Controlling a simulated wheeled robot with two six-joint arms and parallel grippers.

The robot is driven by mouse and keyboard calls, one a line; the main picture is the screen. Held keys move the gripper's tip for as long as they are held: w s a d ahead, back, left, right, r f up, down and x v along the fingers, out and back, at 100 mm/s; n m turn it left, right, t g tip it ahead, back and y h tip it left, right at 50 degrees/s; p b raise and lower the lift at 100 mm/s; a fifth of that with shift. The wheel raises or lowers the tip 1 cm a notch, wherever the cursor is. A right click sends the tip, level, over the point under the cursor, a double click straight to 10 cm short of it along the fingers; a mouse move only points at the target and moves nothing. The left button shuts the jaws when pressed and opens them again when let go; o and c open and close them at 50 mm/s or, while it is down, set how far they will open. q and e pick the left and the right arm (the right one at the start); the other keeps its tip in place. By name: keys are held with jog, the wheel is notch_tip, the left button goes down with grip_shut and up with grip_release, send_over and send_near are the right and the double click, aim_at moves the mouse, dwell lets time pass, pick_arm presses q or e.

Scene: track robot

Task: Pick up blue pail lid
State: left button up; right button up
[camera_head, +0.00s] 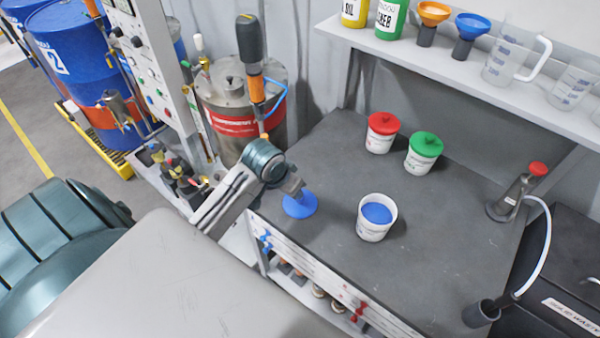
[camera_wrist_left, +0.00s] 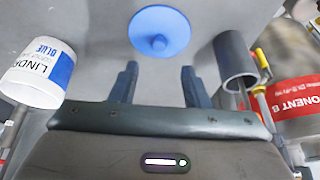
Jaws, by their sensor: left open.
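The blue pail lid (camera_head: 299,205) is a round disc with a small knob, lying on the dark grey bench top near its left front edge. It also shows in the left wrist view (camera_wrist_left: 160,33), just beyond the fingertips. My left gripper (camera_head: 296,190) is at the lid in the head view and hides part of it. In the left wrist view my left gripper (camera_wrist_left: 158,72) is open, its fingers apart and empty. The white pail with blue contents (camera_head: 373,218) stands open to the right of the lid; its side shows in the wrist view (camera_wrist_left: 40,72). My right gripper is not in view.
A red-lidded pail (camera_head: 382,132) and a green-lidded pail (camera_head: 423,152) stand farther back on the grey bench (camera_head: 440,240). A dispenser with a hose (camera_head: 515,190) is at the right. A steel drum (camera_head: 235,110) stands beyond the bench's left. The front middle is clear.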

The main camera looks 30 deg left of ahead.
aim_at(298, 200)
pick_arm(q)
jog(key=x, duration=0.4)
jog(key=shift+f+p, duration=0.15)
jog(key=shift+p, duration=0.25)
jog(key=p+x, duration=0.2)
jog(key=x, duration=0.2)
jog(key=shift+w+f+p, duration=0.1)
jog(key=shift+f+p, duration=0.1)
jog(key=shift+p, duration=0.1)
jog(key=shift+w+f, duration=0.15)
jog(key=shift+f, duration=0.25)
grip_shut()
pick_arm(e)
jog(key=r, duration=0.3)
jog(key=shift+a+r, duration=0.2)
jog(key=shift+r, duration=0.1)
